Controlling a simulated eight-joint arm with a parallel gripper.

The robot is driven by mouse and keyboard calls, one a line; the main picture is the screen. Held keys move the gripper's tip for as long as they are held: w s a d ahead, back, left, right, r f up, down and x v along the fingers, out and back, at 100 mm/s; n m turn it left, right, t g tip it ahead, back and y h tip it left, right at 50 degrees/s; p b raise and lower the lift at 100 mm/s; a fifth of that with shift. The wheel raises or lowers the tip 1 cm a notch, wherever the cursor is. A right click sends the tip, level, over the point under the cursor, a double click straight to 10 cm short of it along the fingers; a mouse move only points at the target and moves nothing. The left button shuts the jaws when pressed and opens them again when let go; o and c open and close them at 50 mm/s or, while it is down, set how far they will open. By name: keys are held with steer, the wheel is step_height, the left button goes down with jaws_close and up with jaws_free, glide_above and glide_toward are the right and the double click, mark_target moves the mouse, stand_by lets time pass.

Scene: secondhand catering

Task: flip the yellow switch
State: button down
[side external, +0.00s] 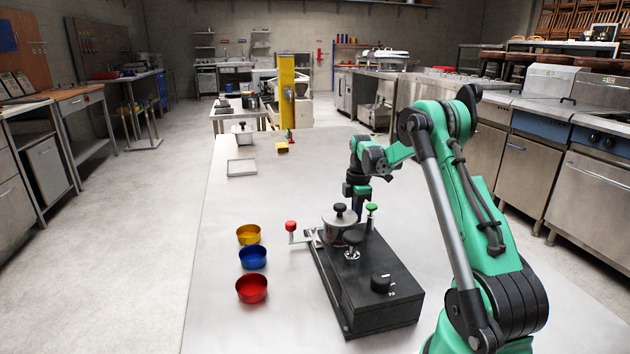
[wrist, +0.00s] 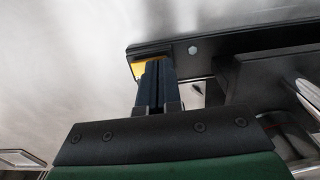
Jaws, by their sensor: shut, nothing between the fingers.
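My gripper (side external: 358,190) points down at the far end of the black appliance base (side external: 375,290), behind the pot, which hides its fingertips in the side view. In the wrist view my gripper (wrist: 155,72) is shut and empty, its dark fingers together. A yellow piece, apparently the yellow switch (wrist: 138,68), shows at the left of the fingertips by the edge of the black base (wrist: 215,42). The fingers partly cover it. I cannot tell whether they touch it or which way it is set. The side view does not show it.
The base carries a lidded metal pot (side external: 338,224), a black knob (side external: 381,283), a red-knobbed lever (side external: 291,227) and a green-knobbed lever (side external: 372,208). Yellow (side external: 248,234), blue (side external: 253,257) and red (side external: 252,289) bowls stand left.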

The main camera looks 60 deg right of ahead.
steer(key=shift+f, duration=0.15)
steer(key=shift+f+t+h, duration=0.3)
steer(key=shift+t+h, duration=0.1)
steer(key=shift+w+d, duration=0.1)
steer(key=shift+w+d+r, duration=0.25)
steer(key=shift+w+d, duration=0.2)
stand_by(0.4)
step_height(320, 180, up, 14)
steer(key=shift+s+a, duration=0.4)
steer(key=shift+s, duration=0.05)
